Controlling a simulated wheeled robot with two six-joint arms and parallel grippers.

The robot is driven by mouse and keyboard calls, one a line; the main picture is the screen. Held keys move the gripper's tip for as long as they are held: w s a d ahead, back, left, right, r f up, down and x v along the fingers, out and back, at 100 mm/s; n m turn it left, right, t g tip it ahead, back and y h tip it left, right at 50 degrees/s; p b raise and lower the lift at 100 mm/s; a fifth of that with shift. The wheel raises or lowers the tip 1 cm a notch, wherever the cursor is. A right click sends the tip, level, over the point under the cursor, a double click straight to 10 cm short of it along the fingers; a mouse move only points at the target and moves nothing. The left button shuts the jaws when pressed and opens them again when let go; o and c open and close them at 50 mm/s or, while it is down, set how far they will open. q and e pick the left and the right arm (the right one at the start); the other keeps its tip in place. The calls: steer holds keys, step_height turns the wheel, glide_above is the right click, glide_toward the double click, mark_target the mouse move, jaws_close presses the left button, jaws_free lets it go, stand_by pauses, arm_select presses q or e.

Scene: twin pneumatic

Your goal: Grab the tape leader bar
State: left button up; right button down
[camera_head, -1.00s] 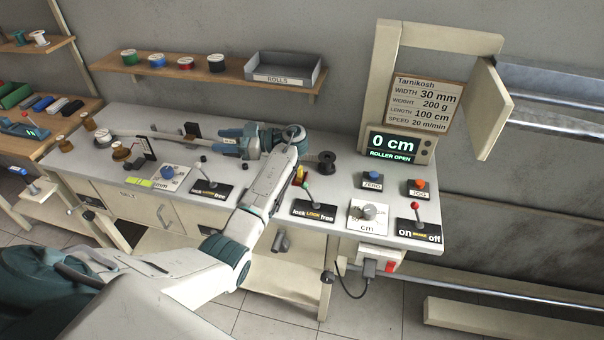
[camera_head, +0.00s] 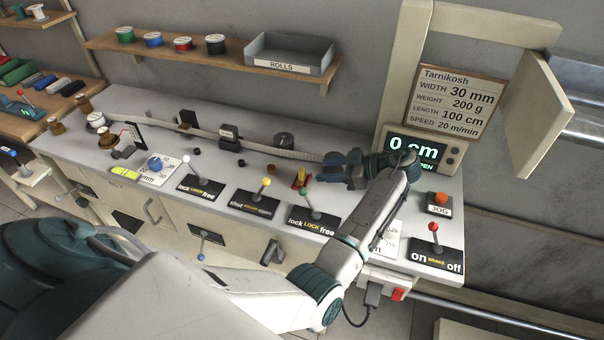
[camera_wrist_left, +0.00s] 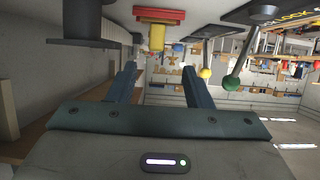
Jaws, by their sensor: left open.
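A pale tape (camera_head: 283,153) runs along the bench top from a reel (camera_head: 96,120) on the left, past a dark guide block (camera_head: 228,133). Its right end meets my left gripper's fingers in the head view. I cannot make out the leader bar there; the gripper may hide it. My left gripper (camera_head: 335,170) is open, low over the bench, with its fingers pointing left. In the left wrist view its two fingers (camera_wrist_left: 158,82) stand apart with nothing visible between them. A black flanged spool (camera_wrist_left: 82,22) shows near them, upside down. My right gripper is not in view.
A small red and yellow block (camera_head: 301,178) and lever plates, one with a green knob (camera_head: 304,191), stand in front of the tape. The display box (camera_head: 420,148) is right behind my left wrist. A brake lever (camera_head: 433,228) stands at the bench's right end.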

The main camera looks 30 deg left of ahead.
mark_target(302, 169)
arm_select(q)
steer(key=shift+w+p+x, duration=0.25)
steer(key=shift+p+x, duration=0.1)
steer(key=shift+x, duration=0.8)
steer(key=shift+a+f+p, duration=0.15)
steer(key=shift+a+p, duration=0.15)
steer(key=shift+a, duration=0.05)
steer(key=p+x, duration=0.3)
steer(key=x, duration=0.1)
steer(key=shift+s+a+r, duration=0.15)
steer(key=shift+r, duration=0.2)
steer(key=shift+a+f, duration=0.3)
steer(key=shift+d, duration=0.1)
steer(key=shift+c, duration=0.4)
jaws_close()
